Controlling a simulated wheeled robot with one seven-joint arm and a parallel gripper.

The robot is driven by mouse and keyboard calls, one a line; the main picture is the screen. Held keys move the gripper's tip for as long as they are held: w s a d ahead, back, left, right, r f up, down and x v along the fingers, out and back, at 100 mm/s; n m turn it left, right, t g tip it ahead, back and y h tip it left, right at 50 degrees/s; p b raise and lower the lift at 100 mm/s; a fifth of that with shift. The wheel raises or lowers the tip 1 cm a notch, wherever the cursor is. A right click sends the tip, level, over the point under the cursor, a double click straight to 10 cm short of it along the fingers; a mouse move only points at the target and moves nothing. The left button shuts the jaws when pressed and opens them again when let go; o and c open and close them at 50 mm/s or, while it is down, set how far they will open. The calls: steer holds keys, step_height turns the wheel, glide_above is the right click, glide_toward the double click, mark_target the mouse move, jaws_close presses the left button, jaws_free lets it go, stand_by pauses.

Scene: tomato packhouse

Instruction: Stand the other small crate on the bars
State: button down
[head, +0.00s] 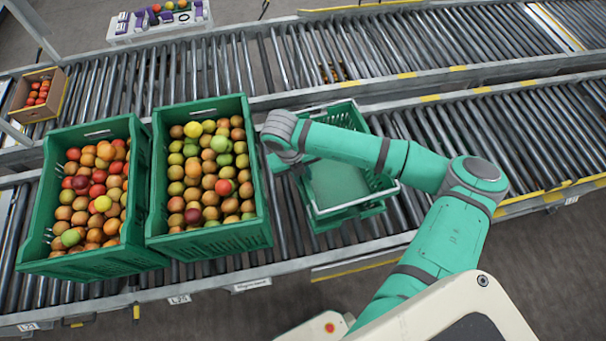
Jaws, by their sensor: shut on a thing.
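A green crate with pale bars (357,200) along its rim stands on the near roller conveyor, right of two full crates. A smaller, empty-looking green crate shows a plain floor (338,183) within its outline. My forearm crosses over both, so their far parts are largely hidden. My gripper (287,165) is at the left side of the small crate, shut on its edge; the fingers are mostly hidden under my wrist. I cannot tell whether the small crate touches the bars or hangs just above them.
Two large green crates of tomatoes, the left one (100,262) and the right one (210,240), stand close on the left. A cardboard box (36,115) of tomatoes is at far left. A white tray (160,27) stands behind the far conveyor. Rollers at right are clear.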

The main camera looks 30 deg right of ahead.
steer(key=shift+f, duration=0.4)
steer(key=c, duration=1.6)
jaws_free()
steer(key=c, duration=0.3)
steer(key=shift+d+v, duration=0.25)
steer(key=shift+v, duration=0.9)
steer(key=shift+d+v, duration=0.2)
steer(key=shift+v, duration=0.95)
steer(key=shift+d+v, duration=0.25)
steer(key=shift+v, duration=0.85)
steer(key=shift+s+r, duration=0.15)
